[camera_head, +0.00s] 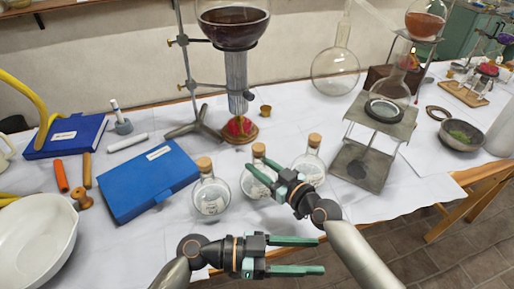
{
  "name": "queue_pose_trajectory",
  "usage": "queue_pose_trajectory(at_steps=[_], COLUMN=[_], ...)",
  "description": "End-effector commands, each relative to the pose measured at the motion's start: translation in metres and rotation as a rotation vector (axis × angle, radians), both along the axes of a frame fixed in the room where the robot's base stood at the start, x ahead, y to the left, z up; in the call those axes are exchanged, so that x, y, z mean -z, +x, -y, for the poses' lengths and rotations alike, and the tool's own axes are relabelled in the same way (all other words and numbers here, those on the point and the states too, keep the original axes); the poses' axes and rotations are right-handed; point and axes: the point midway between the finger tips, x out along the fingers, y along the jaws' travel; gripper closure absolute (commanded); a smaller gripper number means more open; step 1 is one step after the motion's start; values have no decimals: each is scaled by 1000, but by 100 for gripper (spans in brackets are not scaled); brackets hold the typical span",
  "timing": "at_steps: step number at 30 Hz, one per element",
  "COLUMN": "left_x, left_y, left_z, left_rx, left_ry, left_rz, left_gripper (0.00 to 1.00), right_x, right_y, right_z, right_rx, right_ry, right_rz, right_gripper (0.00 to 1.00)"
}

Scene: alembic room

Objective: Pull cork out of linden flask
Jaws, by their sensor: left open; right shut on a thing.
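Three small round glass flasks with cork stoppers stand in a row on the white-covered table: a left flask (210,196), a middle flask (252,187) and a right flask (309,169). Their labels are too small to read, so I cannot tell which is linden. The middle flask's cork (259,149) sits in its neck. My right gripper (257,168) is shut on the middle flask at its neck, below the cork; its fingers hide part of the glass. My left gripper (318,256) is open and empty, in front of the flasks, fingers pointing right.
A blue book (150,182) lies left of the flasks, with a white bowl (38,235) at far left. A metal stand (362,165) is at right. A tall burner stand (190,70) with a dark-filled vessel (233,25) rises behind. The table's front edge is close.

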Motion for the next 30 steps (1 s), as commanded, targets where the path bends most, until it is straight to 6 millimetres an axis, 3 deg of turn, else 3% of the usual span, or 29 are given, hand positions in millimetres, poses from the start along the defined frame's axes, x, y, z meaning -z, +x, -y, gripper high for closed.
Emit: queue_pose_trajectory(at_steps=[6,14,20,25,30], left_x=[-68,-106,-147,-133,-112], left_y=[10,71,126,136,147], left_z=[6,5,4,35,46], left_rx=[70,-50,-174,-99,-91], left_ry=[-169,-116,-88,135,410], left_rz=[176,33,-132,-283,-412], left_gripper=[40,40,40,40,40], right_x=[0,0,0,0,0], right_y=[0,0,0,0,0], right_z=[0,0,0,0,0], right_rx=[0,0,0,0,0], right_ry=[-1,-1,-1,-1,-1], right_rz=[-1,-1,-1,-1,-1], right_gripper=[100,100,100,100,100])
